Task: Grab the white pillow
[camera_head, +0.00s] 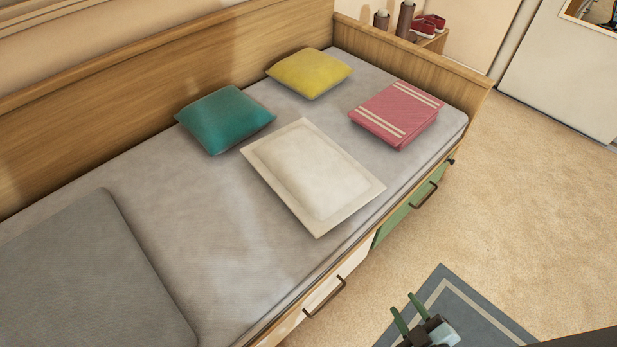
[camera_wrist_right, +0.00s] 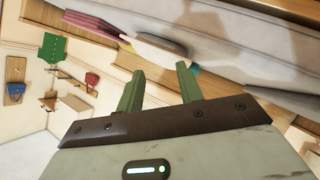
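The white pillow (camera_head: 312,172) lies flat on the grey mattress near its front edge, in the middle of the head view. In the right wrist view a pale shape that looks like the white pillow (camera_wrist_right: 152,47) shows just beyond my fingers. My right gripper (camera_head: 405,312) is at the bottom right of the head view, over the floor rug and apart from the bed. Its two green fingers (camera_wrist_right: 157,88) are spread with nothing between them. My left gripper is not in view.
A teal pillow (camera_head: 225,120), a yellow pillow (camera_head: 308,73) and a folded pink blanket (camera_head: 396,113) lie around the white pillow. A grey cushion (camera_head: 95,275) lies at the left. The bed (camera_head: 478,88) has drawers with protruding handles (camera_head: 324,297). The carpet at right is clear.

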